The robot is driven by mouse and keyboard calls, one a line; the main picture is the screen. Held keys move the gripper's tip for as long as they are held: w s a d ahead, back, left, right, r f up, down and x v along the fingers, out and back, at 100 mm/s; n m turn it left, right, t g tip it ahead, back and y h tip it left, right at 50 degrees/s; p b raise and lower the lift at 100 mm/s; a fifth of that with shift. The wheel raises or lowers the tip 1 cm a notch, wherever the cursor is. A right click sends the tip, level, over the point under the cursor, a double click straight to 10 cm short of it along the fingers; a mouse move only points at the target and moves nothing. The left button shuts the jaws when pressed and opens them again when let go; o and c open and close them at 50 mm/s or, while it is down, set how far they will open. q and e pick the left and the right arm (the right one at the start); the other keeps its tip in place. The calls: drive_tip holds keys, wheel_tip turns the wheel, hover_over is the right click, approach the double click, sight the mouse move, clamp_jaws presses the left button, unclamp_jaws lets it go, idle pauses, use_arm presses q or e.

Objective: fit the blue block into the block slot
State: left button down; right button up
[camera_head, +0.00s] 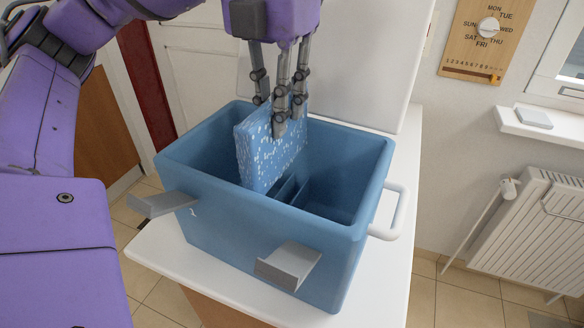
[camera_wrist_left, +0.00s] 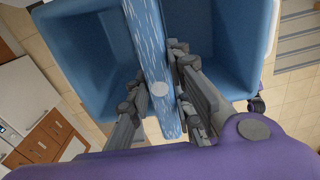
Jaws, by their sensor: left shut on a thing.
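My left gripper (camera_head: 279,118) comes down from above, shut on the blue block (camera_head: 262,158). The block is a flat, speckled slab held upright, with its lower part inside the blue bin (camera_head: 215,225). The left wrist view also shows the block (camera_wrist_left: 152,45) between the fingers of my left gripper (camera_wrist_left: 160,90). The block slot (camera_head: 289,191) seems to be the dark divided part on the bin floor, just right of the block's lower edge. Whether the block touches it is hidden. My right gripper is not in view.
The bin stands on a white-topped stand (camera_head: 385,265) and has a white handle (camera_head: 396,212) on its right. Two grey brackets stick out at its front. A radiator (camera_head: 530,225) and a window sill (camera_head: 545,127) are at the right.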

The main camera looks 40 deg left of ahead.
use_arm(q)
wheel_tip(320, 180, down, 15)
drive_tip(key=b, duration=0.1)
drive_tip(key=shift+f, duration=0.2)
drive_tip(key=shift+f, duration=0.15)
drive_tip(key=c, duration=1.6)
unclamp_jaws()
drive_tip(key=shift+o, duration=0.2)
wheel_tip(320, 180, up, 12)
drive_tip(key=shift+r+p, duration=0.15)
drive_tip(key=shift+p, duration=0.25)
